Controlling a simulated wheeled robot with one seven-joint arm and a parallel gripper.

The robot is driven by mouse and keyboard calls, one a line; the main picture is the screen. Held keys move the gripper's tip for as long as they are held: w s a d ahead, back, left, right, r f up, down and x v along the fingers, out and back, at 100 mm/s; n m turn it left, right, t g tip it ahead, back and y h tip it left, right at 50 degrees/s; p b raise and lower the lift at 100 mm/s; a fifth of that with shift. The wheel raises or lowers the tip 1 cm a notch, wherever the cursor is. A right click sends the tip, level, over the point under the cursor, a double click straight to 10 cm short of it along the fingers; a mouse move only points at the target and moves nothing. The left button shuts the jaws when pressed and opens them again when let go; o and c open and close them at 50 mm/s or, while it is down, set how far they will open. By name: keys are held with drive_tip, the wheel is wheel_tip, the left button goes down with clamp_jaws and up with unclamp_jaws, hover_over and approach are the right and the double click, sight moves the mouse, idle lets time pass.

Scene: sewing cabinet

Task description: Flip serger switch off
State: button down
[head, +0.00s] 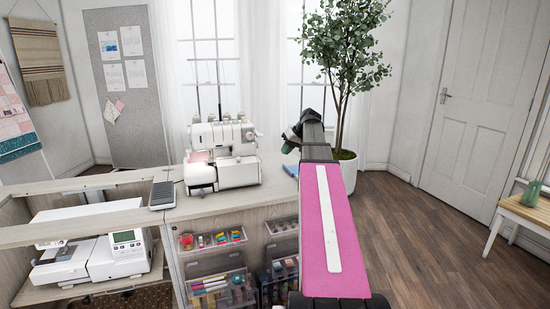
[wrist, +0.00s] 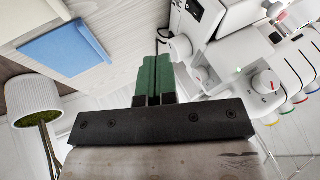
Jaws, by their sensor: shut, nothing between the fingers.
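The serger (head: 222,153) is a white machine standing on the cabinet top, with thread cones on its upper side. In the wrist view the serger (wrist: 250,65) fills the right side. A black switch (wrist: 195,9) shows on its side panel at the top edge of that view, with a white handwheel (wrist: 180,48) below it. I cannot tell the switch's position. My gripper (wrist: 153,75) has green fingers pressed together and empty, just left of the handwheel and apart from the switch. In the head view my gripper (head: 288,147) is right of the serger.
A blue flat item (wrist: 65,55) lies on the cabinet top (head: 180,213). A potted plant (head: 345,168) stands behind my arm. A dark foot pedal (head: 162,195) lies left of the serger. Another white machine (head: 95,262) sits lower left.

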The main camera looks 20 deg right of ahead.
drive_tip(key=x, duration=0.9)
drive_tip(key=shift+f, duration=0.1)
drive_tip(key=a, duration=0.3)
drive_tip(key=shift+a+f, duration=0.15)
drive_tip(key=shift+a, duration=0.35)
drive_tip(key=shift+f, duration=0.1)
drive_tip(key=shift+a+f+y, duration=0.25)
drive_tip(key=shift+a+y, duration=0.05)
drive_tip(key=shift+y, duration=0.5)
drive_tip(key=shift+a, duration=0.1)
